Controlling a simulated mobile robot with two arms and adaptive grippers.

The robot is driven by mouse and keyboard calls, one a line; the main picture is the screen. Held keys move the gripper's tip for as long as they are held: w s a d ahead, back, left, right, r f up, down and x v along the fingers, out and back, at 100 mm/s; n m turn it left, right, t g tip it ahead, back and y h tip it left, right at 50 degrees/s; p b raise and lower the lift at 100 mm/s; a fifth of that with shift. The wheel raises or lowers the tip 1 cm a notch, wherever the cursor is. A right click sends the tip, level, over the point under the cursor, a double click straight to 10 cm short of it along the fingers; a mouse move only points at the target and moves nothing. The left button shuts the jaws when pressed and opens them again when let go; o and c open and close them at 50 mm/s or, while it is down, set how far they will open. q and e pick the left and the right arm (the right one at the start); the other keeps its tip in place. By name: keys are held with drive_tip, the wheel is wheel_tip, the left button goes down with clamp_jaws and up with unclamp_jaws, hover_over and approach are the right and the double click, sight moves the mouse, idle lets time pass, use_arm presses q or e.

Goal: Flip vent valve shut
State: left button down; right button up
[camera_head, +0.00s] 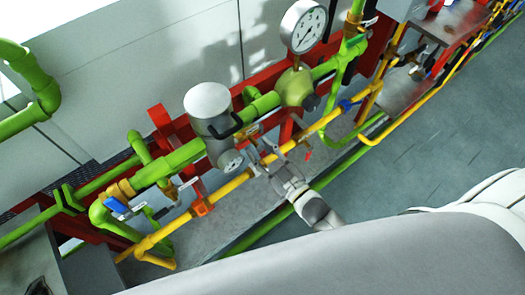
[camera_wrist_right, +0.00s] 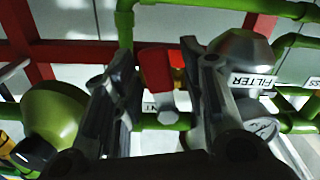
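The vent valve shows in the right wrist view as a red handle (camera_wrist_right: 156,68) above a pale round stem end (camera_wrist_right: 168,117). A partly covered label beside it ends in "NT". My right gripper (camera_wrist_right: 163,92) is open, with one finger on each side of the handle. I see no clear contact with the handle. In the head view, my right gripper (camera_head: 262,150) reaches up to the pipework beside the grey filter. It covers the valve there, so the handle is not clear in that view. My left gripper is not in view.
The grey filter housing (camera_head: 208,102), labelled FILTER in the wrist view (camera_wrist_right: 240,65), stands close to the right gripper. A yellow pipe (camera_head: 235,182) runs near it, with green pipes behind. A large dial gauge (camera_head: 303,27) stands above. Open floor (camera_head: 445,125) lies right.

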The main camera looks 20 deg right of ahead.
clamp_jaws()
drive_tip(key=shift+s+a+m+p, duration=0.1)
drive_tip(key=shift+a+m+p, duration=0.15)
drive_tip(key=shift+m, duration=0.55)
drive_tip(key=shift+s+a+m+p, duration=0.1)
drive_tip(key=shift+a+m+p, duration=0.1)
drive_tip(key=shift+m, duration=0.6)
drive_tip(key=shift+o, duration=0.9)
unclamp_jaws()
drive_tip(key=v, duration=1.2)
